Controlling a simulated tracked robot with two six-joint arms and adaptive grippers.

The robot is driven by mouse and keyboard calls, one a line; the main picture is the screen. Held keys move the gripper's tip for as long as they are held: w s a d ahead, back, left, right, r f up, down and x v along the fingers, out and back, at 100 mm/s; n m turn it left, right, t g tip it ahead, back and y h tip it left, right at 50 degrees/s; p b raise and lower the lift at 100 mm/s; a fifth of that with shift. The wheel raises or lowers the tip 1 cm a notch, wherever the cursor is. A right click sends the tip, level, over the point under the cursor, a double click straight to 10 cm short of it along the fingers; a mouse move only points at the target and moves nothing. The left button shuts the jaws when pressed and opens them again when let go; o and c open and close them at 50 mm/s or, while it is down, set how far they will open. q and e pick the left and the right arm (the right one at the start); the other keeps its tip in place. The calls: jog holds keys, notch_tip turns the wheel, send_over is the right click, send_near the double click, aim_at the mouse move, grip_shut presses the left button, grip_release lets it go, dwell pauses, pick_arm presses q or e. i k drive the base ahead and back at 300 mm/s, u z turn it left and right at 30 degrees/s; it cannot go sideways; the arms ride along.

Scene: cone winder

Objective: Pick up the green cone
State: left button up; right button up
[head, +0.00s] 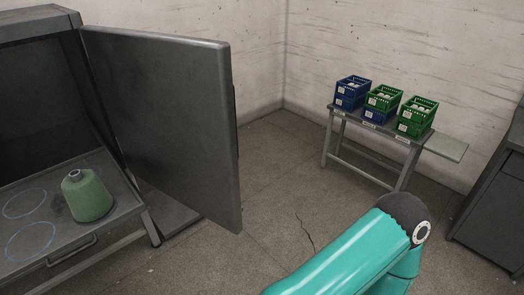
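The green cone (87,197) stands upright on the grey shelf (119,196) of the open cabinet at the left. Its narrow top with a pale core tip points up. Blue circles are drawn on the shelf to its left, and the cone stands to the right of them. A teal arm link of mine crosses the bottom right of the view. Neither of my grippers is in view.
The cabinet's open door (165,120) stands upright just behind and right of the cone. Blue crates (350,93) and green crates (414,115) sit on a table (374,130) at the back right. A dark cabinet (492,205) stands at the right edge. Floor between is clear.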

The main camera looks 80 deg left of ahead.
aim_at(87, 199)
jog(key=z, duration=0.25)
jog(key=i, duration=0.2)
jog(key=u, duration=3.45)
jog(key=i, duration=0.35)
jog(key=u, duration=2.05)
jog(key=i, duration=1.05)
jog(key=z, duration=0.75)
